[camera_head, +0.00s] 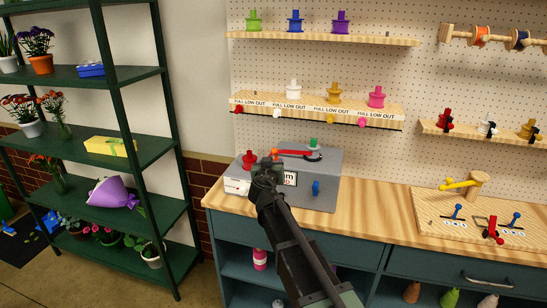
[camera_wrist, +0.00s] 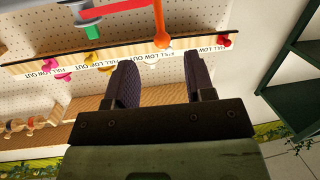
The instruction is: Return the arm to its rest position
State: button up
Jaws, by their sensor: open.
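My arm reaches up from the bottom of the head view, and my gripper (camera_head: 266,168) is in front of the grey box (camera_head: 325,185) on the wooden counter. In the wrist view, my gripper (camera_wrist: 160,80) is open, with two dark fingers apart and nothing between them. The red-orange lever (camera_head: 292,152) on the box lies just beyond my gripper in the head view. This lever also shows in the wrist view (camera_wrist: 159,25), above the fingertips. I cannot tell whether my gripper touches the box, as the arm hides part of its front.
A red knob (camera_head: 249,160) and green knob (camera_head: 314,144) sit on the box, with a blue handle (camera_head: 316,188) on its front. A labelled shelf (camera_head: 385,112) hangs above. A green plant rack (camera_head: 160,150) stands left. A wooden lever board (camera_head: 440,214) lies right.

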jog(key=shift+s+a, duration=0.1)
jog(key=shift+s, duration=0.3)
jog(key=s+d+f+g+h, duration=0.2)
jog(key=s+d+f+g, duration=0.7)
jog(key=s, duration=0.4)
jog(key=s+d+f+g+y, duration=0.2)
jog(key=s+f+g, duration=0.1)
jog(key=s, duration=0.7)
jog(key=s+d+f+g+y, duration=0.2)
jog(key=s+g+y, duration=0.1)
jog(key=s, duration=0.7)
jog(key=shift+s+d+f+n+g, duration=0.2)
jog(key=shift+f+n+g, duration=0.2)
jog(key=shift+g, duration=0.2)
